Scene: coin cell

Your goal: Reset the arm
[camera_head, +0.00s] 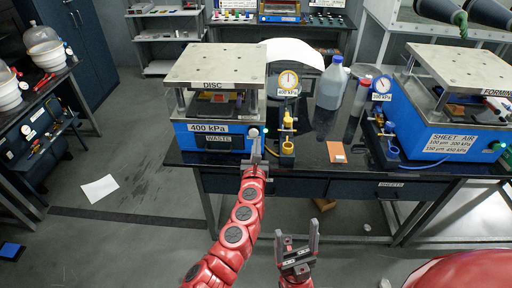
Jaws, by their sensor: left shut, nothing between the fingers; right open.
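My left arm (236,234) is red and reaches up to the bench front. Its gripper (256,142) is shut at the right front corner of the blue DISC press (180,133); I cannot tell whether it touches the press. My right gripper (297,236) is grey and open, with its two fingers pointing up. It is empty and lies in front of the bench, lower in the picture than the drawer fronts.
White paper (100,189) lies on the floor. The floor at lower left is mostly clear.

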